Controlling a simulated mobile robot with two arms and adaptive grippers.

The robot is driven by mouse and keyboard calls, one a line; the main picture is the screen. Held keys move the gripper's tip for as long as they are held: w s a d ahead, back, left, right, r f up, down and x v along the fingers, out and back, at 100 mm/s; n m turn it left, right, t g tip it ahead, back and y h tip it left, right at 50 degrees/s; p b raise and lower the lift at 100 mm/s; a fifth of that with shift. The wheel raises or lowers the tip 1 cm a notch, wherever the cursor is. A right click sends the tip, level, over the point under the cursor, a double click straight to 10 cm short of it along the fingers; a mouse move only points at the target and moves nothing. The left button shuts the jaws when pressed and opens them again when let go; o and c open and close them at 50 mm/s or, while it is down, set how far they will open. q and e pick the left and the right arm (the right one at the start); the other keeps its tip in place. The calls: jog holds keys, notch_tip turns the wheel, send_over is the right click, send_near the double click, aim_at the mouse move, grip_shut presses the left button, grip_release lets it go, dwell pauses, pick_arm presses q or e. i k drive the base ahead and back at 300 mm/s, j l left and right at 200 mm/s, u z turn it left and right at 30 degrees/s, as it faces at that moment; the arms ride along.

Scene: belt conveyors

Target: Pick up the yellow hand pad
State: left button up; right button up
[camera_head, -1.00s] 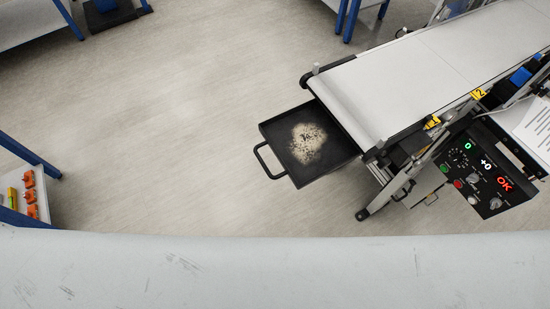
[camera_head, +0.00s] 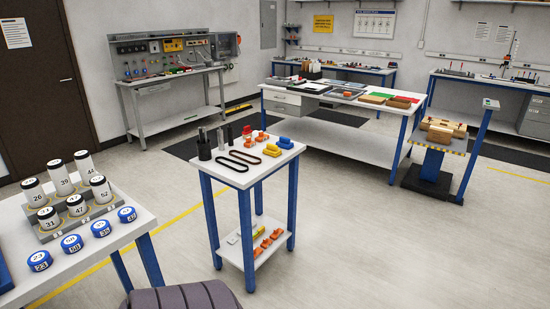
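A small yellow piece (camera_head: 271,150) lies on the top of a small white table with blue legs (camera_head: 246,178), near its right corner. It looks like the yellow hand pad, but it is too small to be sure. A similar blue piece (camera_head: 284,142) lies just behind it to the right. A smaller yellow piece (camera_head: 258,232) is among orange pieces on the table's lower shelf. Neither of my grippers is in view.
Black cups and two dark belt loops (camera_head: 238,160) share the small table's top. A bench with numbered jars (camera_head: 75,206) and blue round tins stands at the left. A long white bench (camera_head: 330,104) stands behind. Open floor lies to the right.

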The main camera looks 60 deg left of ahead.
aim_at(272, 150)
jog(key=u, duration=2.1)
jog(key=i, duration=0.3)
jog(key=i+z, duration=0.4)
jog(key=i, duration=0.35)
jog(key=i+j+z, duration=0.2)
jog(key=i+z, duration=0.2)
jog(key=i, duration=0.35)
